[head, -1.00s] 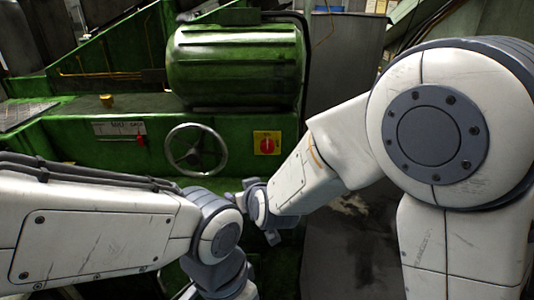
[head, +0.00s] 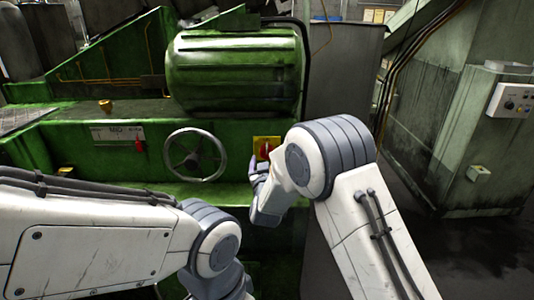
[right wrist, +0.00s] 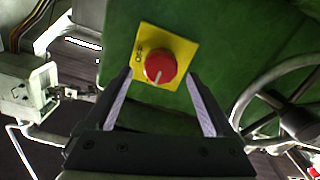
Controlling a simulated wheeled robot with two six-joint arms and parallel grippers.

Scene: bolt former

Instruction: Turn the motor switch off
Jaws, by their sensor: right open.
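The motor switch is a red round knob on a yellow plate on the green machine's front. In the head view the knob (head: 265,149) is partly hidden by my right gripper and wrist. In the right wrist view the knob (right wrist: 160,67) and its yellow plate (right wrist: 183,49) show fully, with a pale mark on the knob's lower part. My right gripper (right wrist: 159,100) is open, its two fingers on either side below the knob, apparently not touching it. In the head view my right gripper (head: 257,170) is just below the plate. My left arm is at lower left; its gripper is out of view.
A spoked handwheel (head: 196,154) stands just left of the switch, and also shows at right in the wrist view (right wrist: 285,105). A green motor (head: 234,70) sits above. A small red lever (head: 139,145) is farther left. A grey-green cabinet (head: 462,130) stands at right.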

